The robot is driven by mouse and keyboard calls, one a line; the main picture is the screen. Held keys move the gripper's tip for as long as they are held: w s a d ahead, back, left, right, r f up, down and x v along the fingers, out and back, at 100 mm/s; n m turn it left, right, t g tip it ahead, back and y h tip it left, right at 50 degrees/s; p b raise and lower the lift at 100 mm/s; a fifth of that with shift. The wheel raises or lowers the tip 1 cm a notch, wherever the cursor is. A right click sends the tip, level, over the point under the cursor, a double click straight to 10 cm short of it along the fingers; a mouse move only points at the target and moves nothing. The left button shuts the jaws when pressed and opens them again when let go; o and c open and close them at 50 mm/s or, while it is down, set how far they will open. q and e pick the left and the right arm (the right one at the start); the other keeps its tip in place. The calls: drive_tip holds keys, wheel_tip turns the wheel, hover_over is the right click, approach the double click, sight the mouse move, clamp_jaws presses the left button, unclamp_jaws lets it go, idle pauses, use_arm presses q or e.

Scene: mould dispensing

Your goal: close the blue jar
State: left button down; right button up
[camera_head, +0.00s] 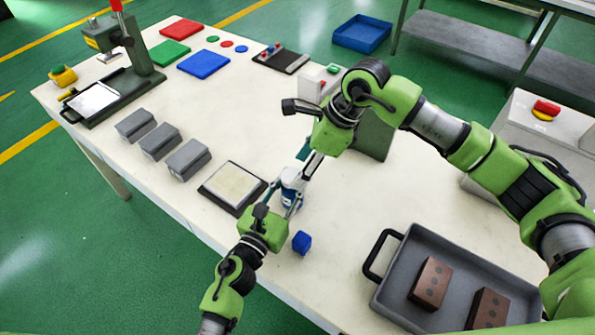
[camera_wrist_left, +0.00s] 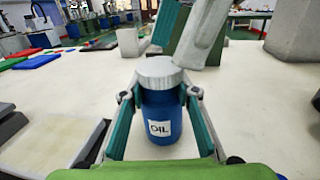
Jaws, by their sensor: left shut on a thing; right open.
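The blue jar (camera_wrist_left: 160,120) stands upright with a white label reading OIL. A round silvery lid (camera_wrist_left: 158,70) rests on its top; whether it is fully seated I cannot tell. My left gripper (camera_wrist_left: 160,100) is shut on the jar's body, one finger on each side. In the head view the jar (camera_head: 290,190) is partly hidden between the two grippers. My right gripper (camera_head: 306,163) reaches down from above and is open. Its fingers show just behind and above the lid in the left wrist view (camera_wrist_left: 185,40); contact with the lid is unclear.
A blue cube (camera_head: 302,242) lies near the front edge. A dark-framed plate (camera_head: 232,187) is left of the jar, with grey blocks (camera_head: 160,141) beyond. A grey tray (camera_head: 390,303) with brown bricks stands at the right. The table between cube and tray is clear.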

use_arm(q)
drive_tip(key=shift+s+f, duration=0.1)
drive_tip(key=shift+f, duration=0.3)
use_arm(e)
drive_tip(key=c, duration=1.1)
drive_tip(key=shift+a+f, duration=0.1)
drive_tip(key=shift+f, duration=0.1)
drive_tip(key=shift+f, duration=0.2)
use_arm(q)
drive_tip(key=c, duration=1.5)
unclamp_jaws()
drive_tip(key=shift+w, duration=0.2)
use_arm(e)
drive_tip(key=v, duration=0.3)
drive_tip(key=shift+w+r, duration=0.15)
drive_tip(key=shift+r, duration=0.25)
